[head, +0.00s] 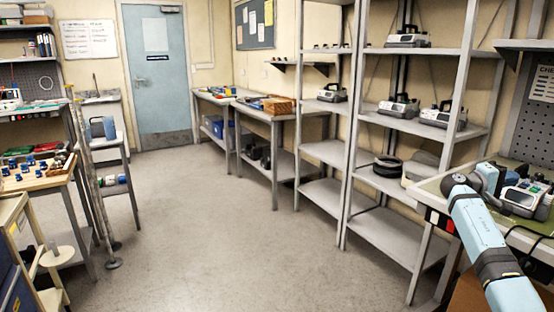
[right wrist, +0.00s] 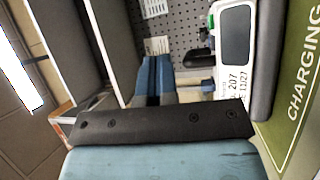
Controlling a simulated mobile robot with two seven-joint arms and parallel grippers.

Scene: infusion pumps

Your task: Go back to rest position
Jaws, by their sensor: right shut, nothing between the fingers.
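My right arm reaches in from the lower right in the head view, over the near end of the bench at the right. My right gripper (right wrist: 154,68) shows in the right wrist view with its blue fingers together and nothing between them. A white and grey infusion pump (head: 525,197) stands on that bench, close to the right of the arm. In the right wrist view a white pump (right wrist: 235,80) with a dark screen lies just right of the fingers, apart from them as far as I can tell. My left gripper is not in view.
A green mat marked CHARGING (right wrist: 296,120) lies beside the pump. A grey shelf rack (head: 385,225) with several pumps stands left of my arm. A pegboard (head: 525,135) rises behind the bench. The floor (head: 215,240) in the middle is clear.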

